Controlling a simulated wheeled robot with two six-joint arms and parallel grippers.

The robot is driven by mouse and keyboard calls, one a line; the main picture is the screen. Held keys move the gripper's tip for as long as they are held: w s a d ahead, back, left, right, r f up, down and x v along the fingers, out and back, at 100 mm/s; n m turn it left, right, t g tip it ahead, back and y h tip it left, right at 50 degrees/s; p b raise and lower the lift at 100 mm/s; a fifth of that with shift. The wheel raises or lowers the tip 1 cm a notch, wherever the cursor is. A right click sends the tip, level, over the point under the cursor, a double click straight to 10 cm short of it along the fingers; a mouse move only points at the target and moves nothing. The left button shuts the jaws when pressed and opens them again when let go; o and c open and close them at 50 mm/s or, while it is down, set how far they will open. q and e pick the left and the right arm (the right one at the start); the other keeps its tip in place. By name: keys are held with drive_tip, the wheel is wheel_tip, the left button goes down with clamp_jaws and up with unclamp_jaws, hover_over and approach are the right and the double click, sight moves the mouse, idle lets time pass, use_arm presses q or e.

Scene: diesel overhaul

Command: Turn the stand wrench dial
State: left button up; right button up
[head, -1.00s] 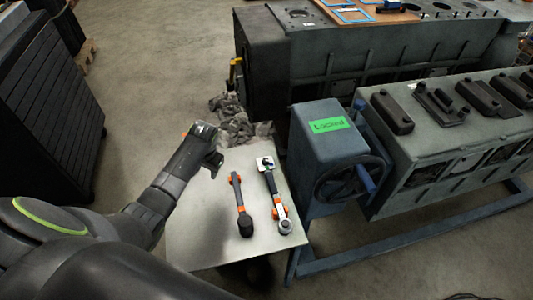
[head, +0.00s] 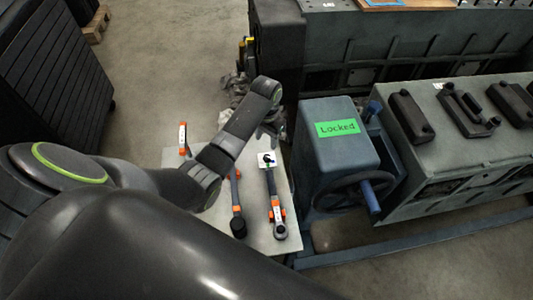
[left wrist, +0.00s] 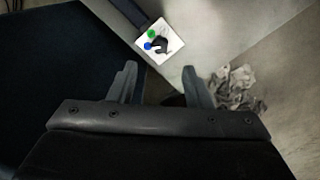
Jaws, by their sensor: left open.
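A wrench (head: 275,205) with orange parts lies on the small grey table (head: 205,232). At its far end is a white square plate (head: 267,160) with a small dark dial on it. In the left wrist view the plate (left wrist: 172,52) carries a black dial (left wrist: 161,45) beside a green dot and a blue dot. My left gripper (head: 268,132) is above the table's far end, near the plate. In the left wrist view its open, empty fingers (left wrist: 160,78) point toward the plate, apart from it. My right gripper is out of view.
A second orange-and-black wrench (head: 237,205) lies to the left, and another orange-marked tool (head: 183,138) is partly hidden by my arm. A blue-grey stand with a green "Locked" label (head: 337,128) and handwheel adjoins the table at right. Crumpled rags (left wrist: 235,88) lie nearby.

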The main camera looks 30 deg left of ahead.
sight(266, 157)
use_arm(q)
wheel_tip(266, 157, down, 9)
drive_tip(key=shift+w+f+b, duration=0.1)
drive_tip(key=shift+b, duration=0.2)
drive_tip(key=shift+f, duration=0.45)
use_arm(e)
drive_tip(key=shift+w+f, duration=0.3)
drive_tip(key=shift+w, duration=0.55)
use_arm(q)
drive_tip(key=shift+c, duration=0.5)
clamp_jaws()
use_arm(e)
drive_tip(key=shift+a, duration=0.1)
